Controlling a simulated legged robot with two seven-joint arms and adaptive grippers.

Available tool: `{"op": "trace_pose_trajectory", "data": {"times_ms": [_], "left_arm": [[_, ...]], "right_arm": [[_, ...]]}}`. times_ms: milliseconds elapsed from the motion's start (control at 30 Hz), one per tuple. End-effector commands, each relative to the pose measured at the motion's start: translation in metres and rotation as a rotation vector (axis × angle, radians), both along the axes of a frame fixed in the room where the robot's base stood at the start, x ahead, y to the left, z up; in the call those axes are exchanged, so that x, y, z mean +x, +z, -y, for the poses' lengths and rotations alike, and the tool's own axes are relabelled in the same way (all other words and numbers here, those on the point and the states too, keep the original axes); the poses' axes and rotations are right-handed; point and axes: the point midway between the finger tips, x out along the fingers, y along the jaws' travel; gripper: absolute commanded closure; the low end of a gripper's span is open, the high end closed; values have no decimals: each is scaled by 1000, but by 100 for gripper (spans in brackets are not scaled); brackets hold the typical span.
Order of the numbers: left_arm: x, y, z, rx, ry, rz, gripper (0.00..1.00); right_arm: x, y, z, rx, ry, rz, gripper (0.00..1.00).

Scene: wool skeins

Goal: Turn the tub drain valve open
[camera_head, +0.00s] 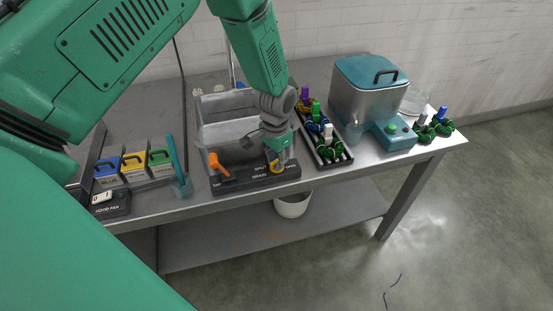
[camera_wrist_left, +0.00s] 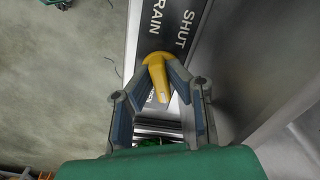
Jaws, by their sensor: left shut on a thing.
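The tub drain valve has a yellow handle (camera_head: 277,168) on a dark panel (camera_head: 240,181) at the tub's front edge. The panel is marked SHUT, DRAIN and OPEN. My left gripper (camera_head: 279,160) reaches down from above, its fingers around the handle. In the left wrist view the yellow handle (camera_wrist_left: 157,78) sits between the two fingers (camera_wrist_left: 160,100), pointing away from the SHUT lettering. A small label beside it is mostly hidden. The metal tub (camera_head: 222,107) stands behind the panel, partly hidden by my arm. My right gripper is not in view.
An orange handle (camera_head: 218,163) stands at the panel's left end. A rack of wool skeins (camera_head: 322,140) is close on the right, then a teal-lidded pot (camera_head: 368,100). Dye boxes (camera_head: 133,165) and a teal upright tool (camera_head: 176,165) are left. A white bucket (camera_head: 292,205) is below.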

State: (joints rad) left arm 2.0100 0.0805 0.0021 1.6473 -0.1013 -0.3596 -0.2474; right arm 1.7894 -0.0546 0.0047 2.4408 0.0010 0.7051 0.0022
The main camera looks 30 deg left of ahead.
Motion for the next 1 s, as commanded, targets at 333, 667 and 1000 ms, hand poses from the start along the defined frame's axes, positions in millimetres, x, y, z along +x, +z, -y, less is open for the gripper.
{"op": "trace_pose_trajectory", "data": {"times_ms": [333, 667, 1000], "left_arm": [[-2, -2, 0, -2, -225, -5, 100], [-2, -2, -1, 0, -309, -5, 100], [-2, -3, -2, 0, -316, -6, 100]], "right_arm": [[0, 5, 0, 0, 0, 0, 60], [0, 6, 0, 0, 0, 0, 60], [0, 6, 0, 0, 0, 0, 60]]}}
